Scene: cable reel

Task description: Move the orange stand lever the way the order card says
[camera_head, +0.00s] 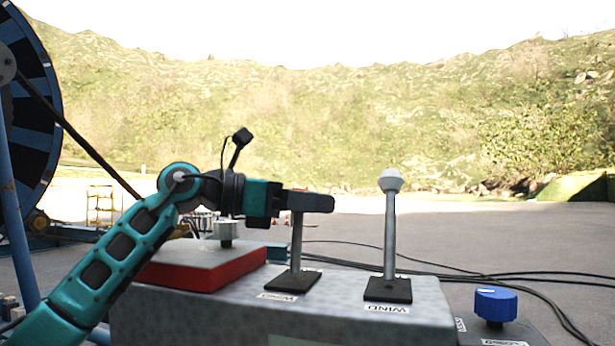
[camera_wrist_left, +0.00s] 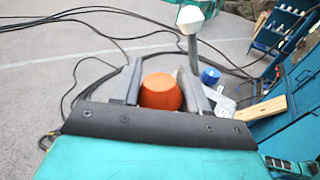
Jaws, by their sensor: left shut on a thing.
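The orange lever knob (camera_wrist_left: 160,93) sits between the two fingers of my left gripper (camera_wrist_left: 160,78) in the left wrist view. In the head view my left gripper (camera_head: 318,203) is shut on the top of that lever and hides the knob. The grey lever shaft (camera_head: 296,245) rises nearly upright from a black base plate on the console (camera_head: 300,322). A label lies in front of it, too small to read surely. No order card can be made out. My right gripper is not in view.
A second lever with a white knob (camera_head: 390,183) stands to the right, labelled WIND. A blue knob (camera_head: 496,304) is at the lower right. Black cables cross the ground.

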